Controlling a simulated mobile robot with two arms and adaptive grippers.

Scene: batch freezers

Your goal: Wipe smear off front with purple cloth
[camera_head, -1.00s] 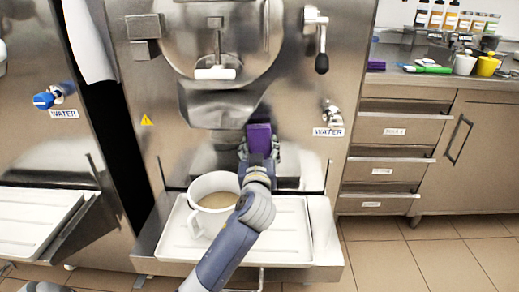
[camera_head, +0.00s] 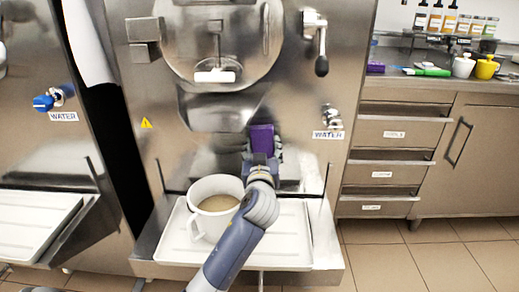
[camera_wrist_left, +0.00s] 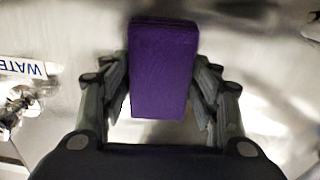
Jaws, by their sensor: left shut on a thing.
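The purple cloth (camera_head: 262,138) is a folded block held upright against or very close to the steel front of the batch freezer (camera_head: 170,160). My left gripper (camera_head: 263,158) is shut on the cloth, below the outlet spout. In the left wrist view the cloth (camera_wrist_left: 163,70) sits between the two fingers (camera_wrist_left: 162,100), with the steel panel behind it. I cannot make out a distinct smear; the cloth and gripper hide part of the front. My right gripper is not in view.
A white pitcher (camera_head: 214,186) with beige liquid stands on the white drip tray (camera_head: 285,240), close beside my left forearm. A water tap (camera_head: 331,118) and a lever handle (camera_head: 321,64) stick out at the right. A counter (camera_head: 450,82) with bottles and cups is farther right.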

